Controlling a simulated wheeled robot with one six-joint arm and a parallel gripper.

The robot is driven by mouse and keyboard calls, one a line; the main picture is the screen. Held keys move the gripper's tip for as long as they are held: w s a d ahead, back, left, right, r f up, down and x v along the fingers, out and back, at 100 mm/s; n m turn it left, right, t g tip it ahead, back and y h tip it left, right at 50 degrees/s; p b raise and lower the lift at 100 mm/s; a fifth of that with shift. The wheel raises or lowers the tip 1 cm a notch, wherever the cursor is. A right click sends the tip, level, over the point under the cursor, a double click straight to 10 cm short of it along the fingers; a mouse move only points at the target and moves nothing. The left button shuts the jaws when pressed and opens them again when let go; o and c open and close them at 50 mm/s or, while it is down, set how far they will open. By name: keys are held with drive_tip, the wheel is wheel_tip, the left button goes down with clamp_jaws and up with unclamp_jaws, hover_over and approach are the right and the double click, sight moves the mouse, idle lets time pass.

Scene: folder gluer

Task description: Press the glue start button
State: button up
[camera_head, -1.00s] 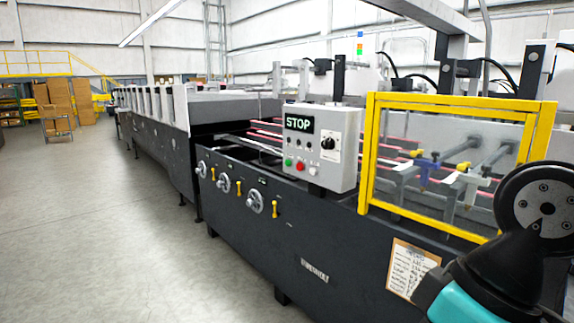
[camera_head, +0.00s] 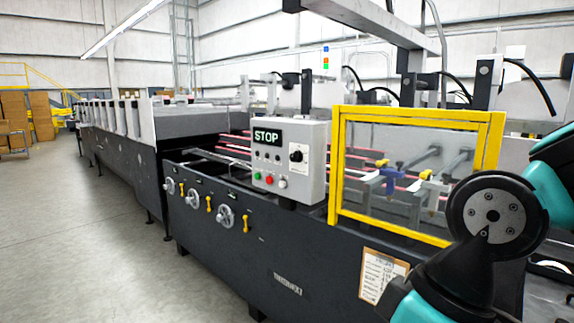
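The grey control box (camera_head: 313,160) stands on the front edge of the folder gluer (camera_head: 230,245), left of the yellow guard frame. Its display (camera_head: 267,136) reads STOP. Along the bottom of its face are a green button (camera_head: 257,177), a red button (camera_head: 269,180) and a whitish button (camera_head: 282,183). A black rotary knob (camera_head: 297,156) and several small dark buttons sit above them. The labels are too small to read. Parts of my arm show at the lower right, apart from the box. My gripper is out of view.
The yellow guard frame (camera_head: 336,165) with a clear panel stands right of the box. Handwheels (camera_head: 226,216) and yellow levers (camera_head: 246,224) stick out of the machine's front. A clipboard (camera_head: 383,273) hangs below the guard. The floor (camera_head: 80,235) at the left is clear.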

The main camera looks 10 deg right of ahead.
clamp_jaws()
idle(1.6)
